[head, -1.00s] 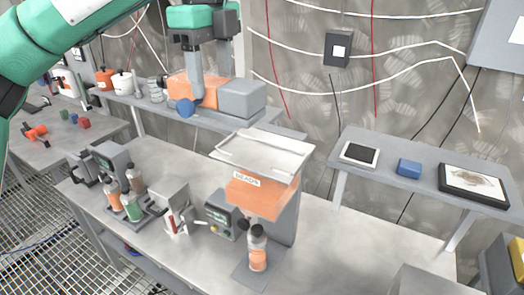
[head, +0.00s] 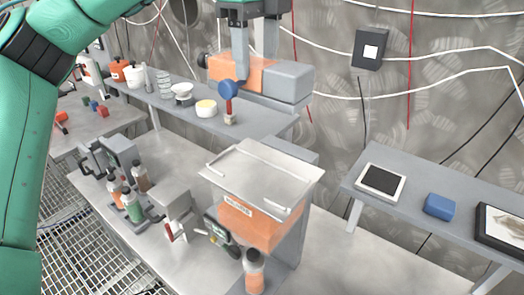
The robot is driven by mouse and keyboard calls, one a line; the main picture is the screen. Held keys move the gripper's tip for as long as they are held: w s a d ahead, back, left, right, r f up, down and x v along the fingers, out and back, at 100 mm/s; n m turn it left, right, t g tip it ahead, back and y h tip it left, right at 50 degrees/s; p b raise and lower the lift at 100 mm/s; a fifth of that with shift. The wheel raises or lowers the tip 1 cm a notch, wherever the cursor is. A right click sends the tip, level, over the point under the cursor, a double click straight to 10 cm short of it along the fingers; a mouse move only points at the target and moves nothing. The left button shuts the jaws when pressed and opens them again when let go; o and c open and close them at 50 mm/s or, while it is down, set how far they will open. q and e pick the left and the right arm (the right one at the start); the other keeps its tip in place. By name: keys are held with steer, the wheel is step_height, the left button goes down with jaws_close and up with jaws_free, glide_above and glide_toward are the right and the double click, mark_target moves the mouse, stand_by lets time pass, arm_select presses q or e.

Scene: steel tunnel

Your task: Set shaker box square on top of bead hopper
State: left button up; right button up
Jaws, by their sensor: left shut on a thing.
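The shaker box (head: 285,80), orange at its left and grey at its right, is at the upper middle of the head view. My left gripper (head: 257,45) comes down from above, shut on it. The box appears in front of the wall, near the back shelf's right end; I cannot tell whether it clears the shelf. The bead hopper (head: 250,222), an orange bin with a front label, stands in the middle below and in front of the box. Its top is a pale flat plate (head: 262,172) with raised rails at opposite edges, with nothing on it. My right gripper is out of view.
A blue knob (head: 229,90) above a red stem shows below the box. Bottles (head: 133,205) stand left on the bench. A right shelf (head: 408,182) holds a blue block (head: 439,205).

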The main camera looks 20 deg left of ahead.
mark_target(256, 82)
arm_select(q)
step_height(256, 82, down, 4)
steer(key=shift+a+f+p, duration=0.1)
steer(key=shift+f+p, duration=0.1)
steer(key=shift+p, duration=0.1)
step_height(256, 82, down, 10)
steer(key=shift+f+p, duration=0.25)
steer(key=shift+p, duration=0.75)
step_height(256, 82, down, 2)
steer(key=shift+f, duration=0.2)
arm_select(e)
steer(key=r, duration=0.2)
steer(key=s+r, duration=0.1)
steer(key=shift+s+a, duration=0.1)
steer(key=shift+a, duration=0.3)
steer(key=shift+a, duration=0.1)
